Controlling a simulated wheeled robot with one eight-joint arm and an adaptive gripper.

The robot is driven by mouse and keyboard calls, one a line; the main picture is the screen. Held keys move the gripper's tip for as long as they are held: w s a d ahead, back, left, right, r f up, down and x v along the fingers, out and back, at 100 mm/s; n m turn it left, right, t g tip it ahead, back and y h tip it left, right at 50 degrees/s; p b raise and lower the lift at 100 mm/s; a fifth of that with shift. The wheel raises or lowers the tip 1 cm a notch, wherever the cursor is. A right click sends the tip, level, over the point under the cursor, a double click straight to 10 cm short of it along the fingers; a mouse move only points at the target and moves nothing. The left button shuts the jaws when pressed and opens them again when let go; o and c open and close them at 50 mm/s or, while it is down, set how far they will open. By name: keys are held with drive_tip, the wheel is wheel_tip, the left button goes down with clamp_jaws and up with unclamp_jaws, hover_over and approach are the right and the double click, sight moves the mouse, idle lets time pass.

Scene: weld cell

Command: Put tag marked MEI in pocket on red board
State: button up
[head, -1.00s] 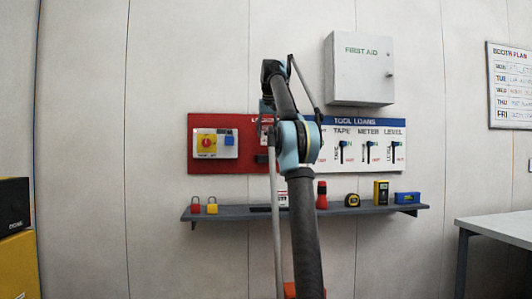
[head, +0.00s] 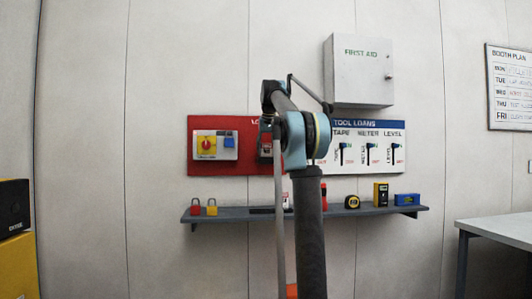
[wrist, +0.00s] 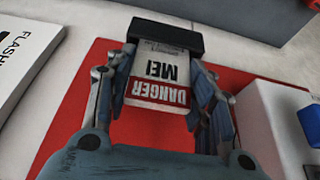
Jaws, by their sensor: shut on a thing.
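My gripper (wrist: 163,72) is shut on the white tag (wrist: 158,72) with a red DANGER band and the name MEI, its lettering upside down in the wrist view. The far end of the tag meets the black pocket (wrist: 190,38); I cannot tell how deep it sits inside. Behind them is the red board (wrist: 75,115). In the head view the red board (head: 235,123) hangs on the wall, and my arm partly hides the gripper, tag and pocket near its right side.
A white switch box (head: 228,153) is on the red board, left of the gripper. The TOOL LOANS board (head: 375,124) adjoins on the right. Below, a grey shelf (head: 240,215) holds padlocks and tools. A first aid cabinet (head: 358,75) hangs above.

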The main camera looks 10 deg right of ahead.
drive_tip(key=o, duration=1)
drive_tip(key=shift+c, duration=0.2)
drive_tip(key=v, duration=1.2)
drive_tip(key=shift+s, duration=0.1)
